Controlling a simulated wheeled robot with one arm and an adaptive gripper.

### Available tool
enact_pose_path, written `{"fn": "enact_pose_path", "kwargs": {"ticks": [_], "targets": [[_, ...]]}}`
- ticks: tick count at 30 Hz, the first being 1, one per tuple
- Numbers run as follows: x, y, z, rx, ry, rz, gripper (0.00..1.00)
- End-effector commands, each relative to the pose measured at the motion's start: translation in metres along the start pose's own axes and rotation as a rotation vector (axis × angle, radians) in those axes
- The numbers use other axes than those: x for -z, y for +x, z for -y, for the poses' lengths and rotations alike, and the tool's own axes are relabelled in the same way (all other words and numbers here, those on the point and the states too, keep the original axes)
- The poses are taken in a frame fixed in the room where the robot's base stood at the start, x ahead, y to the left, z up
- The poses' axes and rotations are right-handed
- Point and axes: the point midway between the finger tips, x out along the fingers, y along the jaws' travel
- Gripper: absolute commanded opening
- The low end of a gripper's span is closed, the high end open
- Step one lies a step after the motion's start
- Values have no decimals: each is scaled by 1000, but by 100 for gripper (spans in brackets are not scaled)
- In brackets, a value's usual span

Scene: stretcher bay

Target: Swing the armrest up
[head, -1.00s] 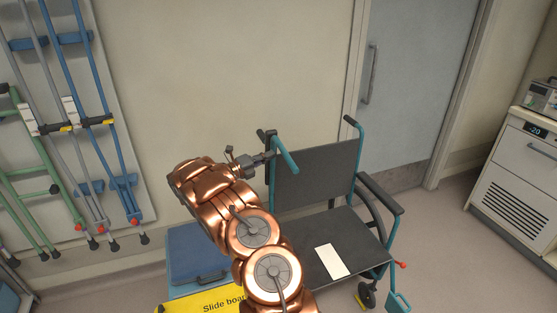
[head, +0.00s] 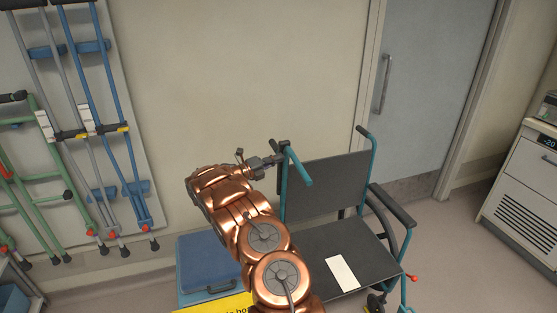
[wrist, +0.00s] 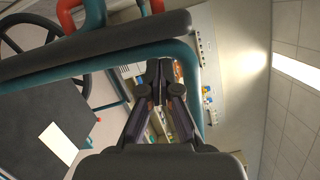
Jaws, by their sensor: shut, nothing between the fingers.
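The wheelchair (head: 335,240) has a black seat and back in a teal frame. Its left-side armrest shows in the head view as a teal bar (head: 300,167) raised beside the top of the backrest, well above the seat. In the wrist view its dark pad (wrist: 90,48) with a teal tube crosses the upper part, close to the camera. My gripper (head: 279,159) is at this raised armrest, its fingers (wrist: 160,68) shut and empty. I cannot tell whether they touch the tube. The right-side armrest (head: 393,205) lies level, with a black pad.
A white card (head: 342,272) lies on the seat. A blue box (head: 208,262) and a yellow slide board (head: 215,306) stand left of the chair. Crutches (head: 105,120) hang on the wall at left. A door (head: 430,90) and a white cabinet (head: 525,190) are at right.

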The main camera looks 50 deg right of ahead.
Motion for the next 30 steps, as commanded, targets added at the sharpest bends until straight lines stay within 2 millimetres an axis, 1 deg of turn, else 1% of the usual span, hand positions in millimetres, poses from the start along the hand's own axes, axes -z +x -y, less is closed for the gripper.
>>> {"fn": "enact_pose_path", "kwargs": {"ticks": [7,14,15,18,24,30], "targets": [[8,-5,1,0,0,3,0],[26,-17,5,0,0,7,0],[28,-21,5,0,1,9,0],[27,-43,3,-2,2,10,0],[30,-76,5,1,-1,0,0],[29,-102,7,1,0,0,0]]}}
